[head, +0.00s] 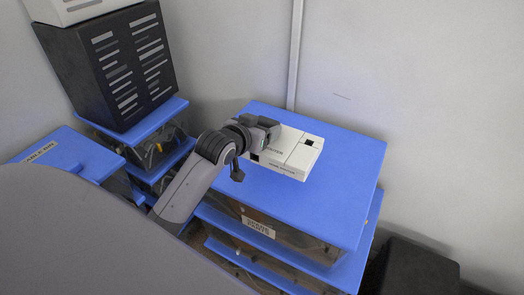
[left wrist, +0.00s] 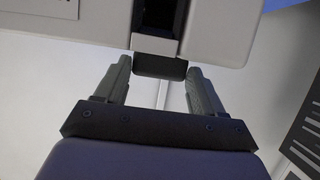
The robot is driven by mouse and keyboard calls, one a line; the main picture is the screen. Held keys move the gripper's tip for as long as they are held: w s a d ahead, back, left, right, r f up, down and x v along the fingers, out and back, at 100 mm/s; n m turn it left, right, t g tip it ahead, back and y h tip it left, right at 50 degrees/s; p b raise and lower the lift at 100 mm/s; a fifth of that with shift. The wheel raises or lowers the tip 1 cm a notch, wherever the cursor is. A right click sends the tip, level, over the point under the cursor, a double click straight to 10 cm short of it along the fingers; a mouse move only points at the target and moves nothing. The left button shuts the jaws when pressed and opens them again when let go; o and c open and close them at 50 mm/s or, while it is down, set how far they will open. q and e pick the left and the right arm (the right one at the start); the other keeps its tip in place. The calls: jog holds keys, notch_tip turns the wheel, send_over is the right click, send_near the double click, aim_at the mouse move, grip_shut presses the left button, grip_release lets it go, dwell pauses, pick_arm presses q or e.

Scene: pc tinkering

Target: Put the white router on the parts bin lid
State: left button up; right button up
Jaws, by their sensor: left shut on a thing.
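The white router (head: 299,160) is a flat, box-like device with dark square patches and printed labels. It is at the blue parts bin lid (head: 345,160) in the head view, lying flat over its middle; I cannot tell whether it rests on the lid or hangs just above it. My left gripper (head: 270,138) comes in from the left and is shut on the router's near-left side. In the left wrist view, the fingers (left wrist: 160,85) flank a dark part at the edge of the router (left wrist: 98,30). My right gripper is not in view.
Stacked bins with blue lids (head: 160,120) stand at the left, with a black slotted box (head: 110,65) on top. Another blue lid (head: 60,150) is at the far left. A dark box (head: 415,270) is at the lower right. Bare lid shows right of the router.

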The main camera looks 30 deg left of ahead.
aim_at(250, 156)
pick_arm(q)
jog(key=shift+f+b, duration=0.35)
jog(key=shift+f, duration=3.2)
jog(key=shift+f, duration=0.1)
jog(key=o, duration=1.3)
jog(key=shift+f, duration=0.1)
jog(key=shift+r, duration=0.2)
jog(key=p+v, duration=0.1)
jog(key=v, duration=1)
jog(key=shift+s, duration=0.4)
jog(key=s+d+f+m+g+h, duration=0.1)
jog(key=s+d+f, duration=0.2)
jog(key=s+f, duration=0.1)
jog(key=s+d+f+m+g+h, duration=0.1)
jog(key=s+d+f, duration=0.3)
jog(key=f, duration=0.3)
jog(key=s+d+f+m+g+h, duration=0.1)
jog(key=s+d+f, duration=0.3)
jog(key=s+f, duration=0.2)
jog(key=shift+s+f, duration=0.2)
jog(key=shift+s, duration=0.05)
